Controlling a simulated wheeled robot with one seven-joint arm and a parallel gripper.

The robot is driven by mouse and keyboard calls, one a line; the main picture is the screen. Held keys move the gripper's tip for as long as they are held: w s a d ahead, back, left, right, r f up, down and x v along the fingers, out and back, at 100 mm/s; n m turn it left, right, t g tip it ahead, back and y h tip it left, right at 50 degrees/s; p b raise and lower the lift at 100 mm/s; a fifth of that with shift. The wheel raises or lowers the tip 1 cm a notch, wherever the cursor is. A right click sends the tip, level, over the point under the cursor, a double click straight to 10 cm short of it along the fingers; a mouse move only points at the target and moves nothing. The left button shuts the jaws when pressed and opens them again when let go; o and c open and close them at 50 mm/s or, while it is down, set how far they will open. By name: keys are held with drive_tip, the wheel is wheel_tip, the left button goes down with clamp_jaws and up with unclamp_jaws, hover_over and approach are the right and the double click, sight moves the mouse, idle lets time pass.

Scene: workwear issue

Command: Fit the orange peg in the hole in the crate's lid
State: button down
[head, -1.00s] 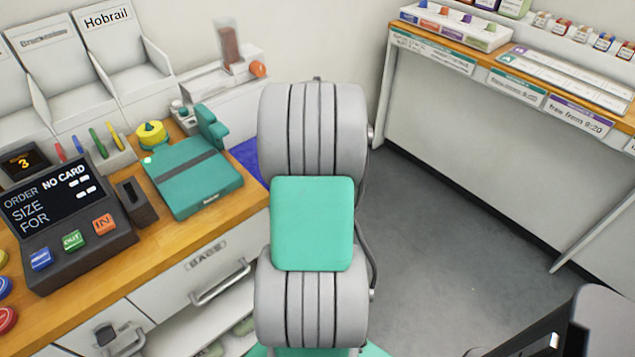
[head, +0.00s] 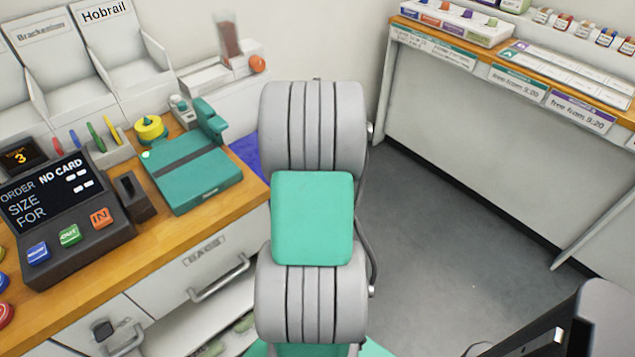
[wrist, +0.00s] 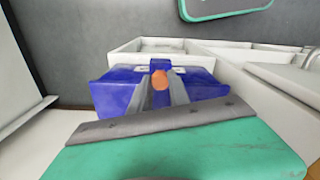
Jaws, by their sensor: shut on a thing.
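In the wrist view my gripper (wrist: 161,94) is shut on the orange peg (wrist: 160,80), whose rounded orange end shows between the two grey fingers. Behind and below it is the blue crate (wrist: 112,92), spreading to both sides of the fingers. The hole in the lid cannot be made out, and I cannot tell whether the peg touches the crate. In the head view my arm hides the gripper and peg; only a blue patch of the crate (head: 246,153) shows at the arm's left.
White trays or bins (wrist: 280,95) stand around the crate in the wrist view. In the head view, a teal case (head: 192,172) and a dark order terminal (head: 65,220) stand on the wooden counter at left. Clear grey floor (head: 440,230) lies to the right.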

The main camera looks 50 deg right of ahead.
drive_tip(key=shift+f+b, duration=0.3)
drive_tip(key=shift+f, duration=0.3)
idle(0.4)
drive_tip(key=c, duration=1.2)
unclamp_jaws()
drive_tip(key=shift+o, duration=0.2)
drive_tip(key=shift+r+p, duration=3.4)
drive_tip(key=shift+r, duration=1.15)
